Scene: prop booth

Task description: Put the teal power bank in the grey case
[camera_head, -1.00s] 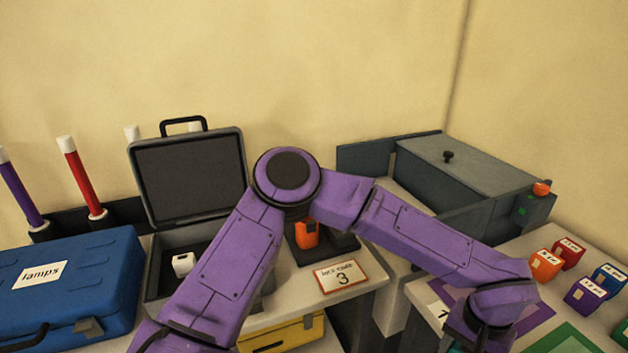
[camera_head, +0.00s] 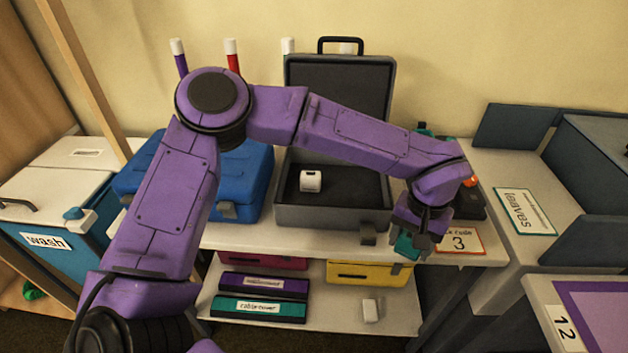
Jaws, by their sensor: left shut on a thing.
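The grey case (camera_head: 318,216) stands open on the upper shelf, its lid upright at the back. A white block (camera_head: 311,180) sits inside it at the left; the rest of the visible dark floor is bare. My left gripper (camera_head: 415,243) points down just right of the case's front corner, outside it. It is shut on the teal power bank (camera_head: 404,246), which is mostly hidden by the gripper. My left forearm passes in front of the case's right side and hides part of it. My right gripper is out of view.
A blue case (camera_head: 245,165) stands left of the grey case. Right of it are a dark dock (camera_head: 468,204), partly behind my arm, and a "3" card (camera_head: 461,240). The lower shelf holds a yellow case (camera_head: 375,273), flat boxes and a white block (camera_head: 370,310).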

